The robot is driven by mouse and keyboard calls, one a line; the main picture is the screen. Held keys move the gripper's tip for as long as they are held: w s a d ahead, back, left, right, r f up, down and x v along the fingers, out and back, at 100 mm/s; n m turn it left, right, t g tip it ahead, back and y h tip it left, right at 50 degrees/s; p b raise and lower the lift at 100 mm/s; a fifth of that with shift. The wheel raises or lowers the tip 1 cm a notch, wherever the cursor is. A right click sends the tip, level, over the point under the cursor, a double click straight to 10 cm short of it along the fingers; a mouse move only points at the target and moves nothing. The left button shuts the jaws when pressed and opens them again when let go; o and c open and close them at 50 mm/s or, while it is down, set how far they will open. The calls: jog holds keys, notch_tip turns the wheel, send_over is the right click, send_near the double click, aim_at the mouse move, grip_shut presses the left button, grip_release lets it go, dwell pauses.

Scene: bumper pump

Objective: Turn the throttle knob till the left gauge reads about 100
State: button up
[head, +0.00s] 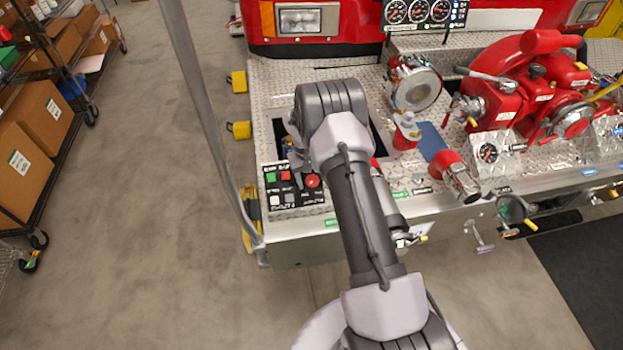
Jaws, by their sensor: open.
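The left gauge (396,11) is the leftmost of three round black dials on the panel at the top. Its needle is too small to read. A control panel (290,199) with green, red, black and white buttons sits at the bumper's left front corner. A round red knob (313,181) is on its right side; I cannot tell whether it is the throttle knob. My arm reaches up over the bumper. My gripper (297,160) shows only in part beside the arm's far end, close behind the panel. Its fingertips are mostly hidden, and I see nothing held.
A red pump (535,90) with valves fills the bumper's right side. A small gauge (488,153) and a red-and-chrome outlet (456,178) stand near the front edge. A grey pole (205,110) stands left. Shelves with boxes (45,115) line the far left; floor between is clear.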

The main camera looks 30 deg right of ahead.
grip_shut()
jog(key=shift+d+m+b, duration=0.1)
jog(key=shift+m+b, duration=0.2)
jog(key=shift+d+f+m+y+b, duration=0.1)
jog(key=shift+f+m+y+b, duration=0.05)
jog(key=shift+m+y+b, duration=0.95)
jog(key=m+t+y+b, duration=0.1)
jog(key=m+b, duration=0.1)
jog(key=m+y+b, duration=0.1)
jog(key=m+b, duration=0.1)
jog(key=m, duration=0.1)
jog(key=shift+s+d+t, duration=0.15)
jog(key=shift+d+t, duration=0.05)
jog(key=shift+t, duration=0.2)
jog(key=m+t+b, duration=0.1)
jog(key=m+b, duration=0.1)
jog(key=m+t+y+b, duration=0.1)
jog(key=m+b, duration=0.1)
jog(key=b, duration=0.1)
jog(key=shift+s+f+m+y, duration=0.2)
jog(key=shift+m+y, duration=0.1)
jog(key=shift+m, duration=0.1)
jog(key=m+t+b, duration=0.2)
jog(key=m+b, duration=0.1)
jog(key=b, duration=0.1)
jog(key=shift+r, duration=0.15)
jog(key=shift+m+b, duration=0.3)
jog(key=shift+b, duration=0.1)
